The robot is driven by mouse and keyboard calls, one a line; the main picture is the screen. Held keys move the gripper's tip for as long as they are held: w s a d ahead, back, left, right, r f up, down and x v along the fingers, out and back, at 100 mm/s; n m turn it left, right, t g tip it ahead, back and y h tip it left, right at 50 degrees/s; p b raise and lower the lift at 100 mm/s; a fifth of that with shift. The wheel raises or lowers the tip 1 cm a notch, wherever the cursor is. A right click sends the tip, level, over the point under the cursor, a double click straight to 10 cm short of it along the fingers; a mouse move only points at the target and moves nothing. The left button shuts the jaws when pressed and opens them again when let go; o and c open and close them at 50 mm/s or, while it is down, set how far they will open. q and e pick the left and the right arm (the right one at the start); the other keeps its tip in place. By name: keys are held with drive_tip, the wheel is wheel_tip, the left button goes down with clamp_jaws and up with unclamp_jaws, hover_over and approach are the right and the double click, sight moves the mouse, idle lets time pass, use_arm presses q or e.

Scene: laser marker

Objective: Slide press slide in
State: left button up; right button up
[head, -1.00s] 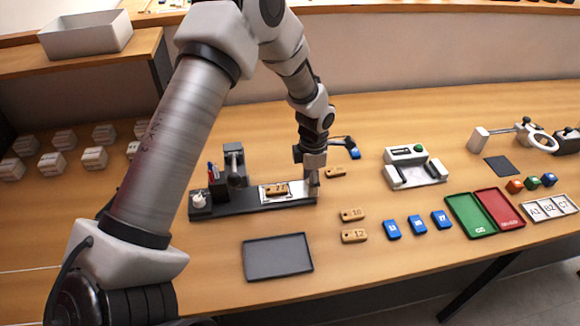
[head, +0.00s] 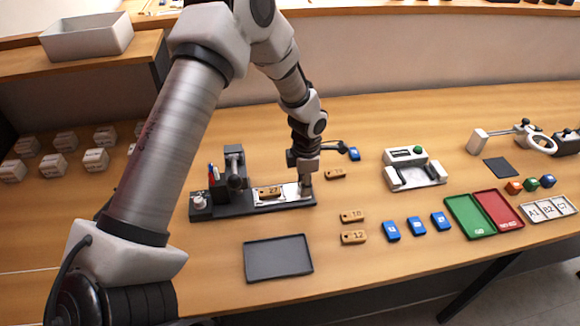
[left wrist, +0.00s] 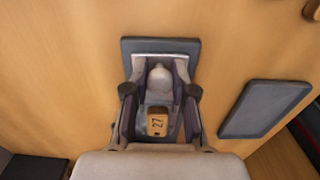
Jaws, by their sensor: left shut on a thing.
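A white slide plate (head: 292,192) lies on the dark base (head: 240,209) of the press. A wooden tag marked 27 (head: 269,192) lies on the slide, and also shows in the left wrist view (left wrist: 157,123). My left gripper (head: 305,190) is at the right end of the slide, pointing down. In the left wrist view, my left gripper (left wrist: 160,85) is shut on a pale handle (left wrist: 160,77) between its fingers. The press column (head: 234,165) stands on the base just left of the tag. My right gripper is not in view.
A dark empty tray (head: 278,258) lies in front of the base. Wooden tags 18 (head: 352,216) and 12 (head: 354,237) and several blue tags (head: 416,226) lie to its right. A white fixture (head: 415,170) stands further right.

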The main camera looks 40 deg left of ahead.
sight(284, 191)
use_arm(q)
drive_tip(key=shift+s+a+p, duration=0.7)
drive_tip(key=shift+s+a, duration=0.45)
drive_tip(key=shift+s, duration=0.25)
drive_tip(key=shift+s+a, duration=0.65)
drive_tip(key=shift+s, duration=0.1)
drive_tip(key=o, duration=0.9)
drive_tip(key=shift+w, duration=0.1)
wheel_tip(284, 191, up, 7)
drive_tip(key=p, duration=0.6)
